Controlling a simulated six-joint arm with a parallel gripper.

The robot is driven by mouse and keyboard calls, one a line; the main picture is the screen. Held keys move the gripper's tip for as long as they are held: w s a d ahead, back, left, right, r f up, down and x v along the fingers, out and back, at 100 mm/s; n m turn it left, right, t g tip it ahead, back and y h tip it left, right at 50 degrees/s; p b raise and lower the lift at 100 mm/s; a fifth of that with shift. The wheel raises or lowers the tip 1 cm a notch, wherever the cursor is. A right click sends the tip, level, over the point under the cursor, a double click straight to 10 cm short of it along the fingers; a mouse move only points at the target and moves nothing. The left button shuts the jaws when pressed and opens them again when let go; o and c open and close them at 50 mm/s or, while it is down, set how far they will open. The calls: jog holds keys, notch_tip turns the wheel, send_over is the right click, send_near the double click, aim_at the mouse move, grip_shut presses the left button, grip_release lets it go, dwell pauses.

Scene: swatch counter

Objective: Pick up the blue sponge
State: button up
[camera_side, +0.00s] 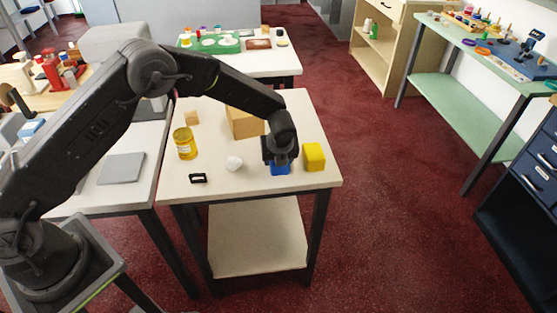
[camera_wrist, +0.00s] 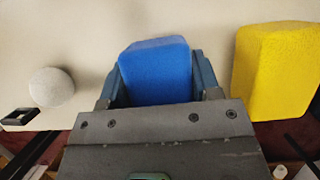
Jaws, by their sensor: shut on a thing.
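The blue sponge (camera_side: 280,169) is at the front part of the white table, under my gripper (camera_side: 279,160) in the side view. In the wrist view the blue sponge (camera_wrist: 156,70) sits between the two fingers of my gripper (camera_wrist: 155,82), with a finger against each side. My gripper is shut on it. The sponge's lower end is hidden behind the gripper body in the wrist view. I cannot tell whether the sponge touches the table.
A yellow block (camera_side: 314,157) stands close on the right. A white ball (camera_side: 234,163) and a small black frame (camera_side: 198,178) lie to the left. A yellow jar (camera_side: 184,143) and a cardboard box (camera_side: 243,122) stand farther back. The white table's (camera_side: 260,190) front edge is near.

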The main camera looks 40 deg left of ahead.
jog(key=shift+c, duration=0.7)
